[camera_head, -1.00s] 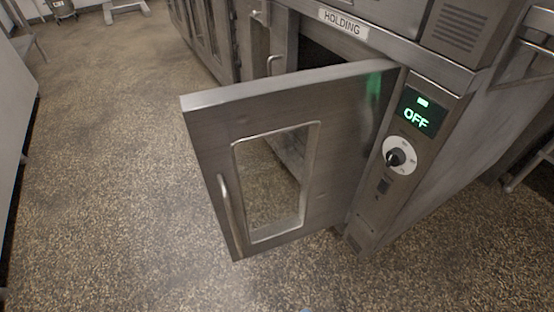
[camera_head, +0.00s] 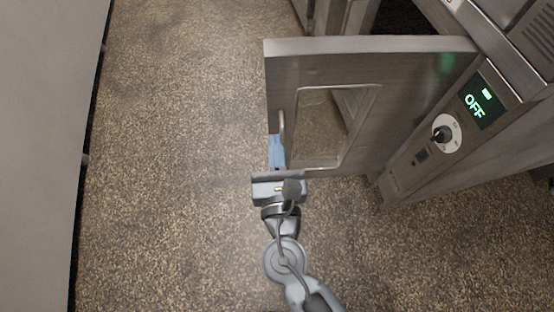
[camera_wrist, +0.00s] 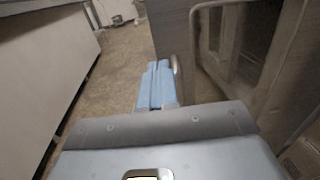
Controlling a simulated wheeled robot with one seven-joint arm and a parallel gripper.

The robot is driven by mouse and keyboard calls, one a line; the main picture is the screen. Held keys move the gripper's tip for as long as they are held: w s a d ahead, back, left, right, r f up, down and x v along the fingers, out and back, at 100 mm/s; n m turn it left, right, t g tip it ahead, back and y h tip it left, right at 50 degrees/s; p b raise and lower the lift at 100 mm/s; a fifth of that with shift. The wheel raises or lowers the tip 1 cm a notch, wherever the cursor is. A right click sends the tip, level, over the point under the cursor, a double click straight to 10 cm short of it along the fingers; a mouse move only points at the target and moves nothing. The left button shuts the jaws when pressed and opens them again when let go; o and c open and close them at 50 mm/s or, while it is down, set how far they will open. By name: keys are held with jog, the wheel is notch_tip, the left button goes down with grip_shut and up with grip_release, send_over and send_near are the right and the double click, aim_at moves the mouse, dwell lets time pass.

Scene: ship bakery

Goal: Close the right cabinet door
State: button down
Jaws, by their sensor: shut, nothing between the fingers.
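The right cabinet door (camera_head: 410,95) is a grey metal door with a window, standing wide open, hinged at its right by the control panel. Its vertical handle (camera_head: 282,128) is near the door's free left edge. My gripper (camera_head: 276,150) is shut and empty, its blue fingers just below and left of the handle. In the wrist view the blue fingers (camera_wrist: 155,82) point forward, with the handle (camera_wrist: 177,80) close on their right and the door's window (camera_wrist: 245,45) further right. I cannot tell whether the fingers touch the door or handle.
The control panel (camera_head: 465,125) with a green OFF display and a knob is right of the hinge. A pale counter or cabinet side (camera_head: 45,150) runs along the left. Speckled floor (camera_head: 170,180) between them is clear.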

aim_at(272, 105)
jog(key=w, duration=0.5)
jog(key=w+a, duration=0.1)
jog(key=w, duration=0.1)
jog(key=shift+w, duration=0.3)
